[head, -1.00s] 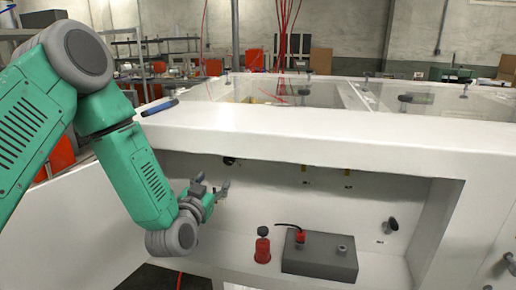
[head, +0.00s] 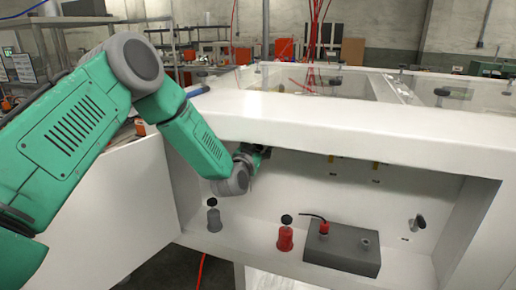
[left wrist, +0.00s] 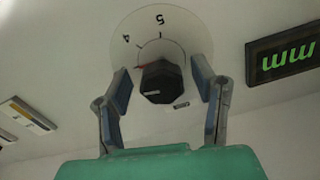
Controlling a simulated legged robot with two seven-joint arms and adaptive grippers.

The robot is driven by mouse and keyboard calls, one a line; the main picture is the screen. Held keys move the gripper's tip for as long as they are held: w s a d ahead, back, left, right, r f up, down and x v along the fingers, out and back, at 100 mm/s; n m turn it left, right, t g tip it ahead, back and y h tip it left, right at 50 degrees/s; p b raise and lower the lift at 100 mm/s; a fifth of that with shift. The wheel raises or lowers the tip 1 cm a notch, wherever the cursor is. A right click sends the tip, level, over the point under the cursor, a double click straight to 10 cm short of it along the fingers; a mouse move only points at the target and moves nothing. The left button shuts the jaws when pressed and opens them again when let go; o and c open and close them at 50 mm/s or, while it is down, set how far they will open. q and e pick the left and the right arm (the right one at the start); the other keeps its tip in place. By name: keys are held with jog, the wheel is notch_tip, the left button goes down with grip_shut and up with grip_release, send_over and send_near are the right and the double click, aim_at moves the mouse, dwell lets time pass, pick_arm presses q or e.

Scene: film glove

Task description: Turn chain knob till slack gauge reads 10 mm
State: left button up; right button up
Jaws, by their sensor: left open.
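In the left wrist view a black faceted knob (left wrist: 162,82) sits at the centre of a round white dial (left wrist: 185,28). The dial shows 4 and 5, upside down, and a red mark lies left of the knob. My left gripper (left wrist: 162,80) is open, one finger on each side of the knob, with visible gaps. To the right, a dark display (left wrist: 285,52) shows green "mm" upside down; no number is in the picture. In the head view my left gripper (head: 258,151) is at the recess's upper back wall, mostly hidden by my wrist. My right gripper is not in view.
On the recess floor stand a grey bottle (head: 214,217), a red bottle (head: 285,236) and a grey box (head: 345,250) with a red connector and black cable. A white top ledge (head: 340,122) overhangs the recess. A black knob (head: 418,222) sticks out at right.

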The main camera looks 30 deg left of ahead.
pick_arm(q)
jog(key=shift+a, duration=0.2)
grip_shut()
jog(key=shift+n, duration=0.3)
jog(key=n+b, duration=0.1)
jog(key=n, duration=0.2)
jog(key=shift+f+b, duration=0.15)
jog(key=shift+b, duration=0.2)
jog(key=shift+s+n+b, duration=0.1)
jog(key=shift+n+b, duration=0.75)
jog(key=shift+n, duration=1.25)
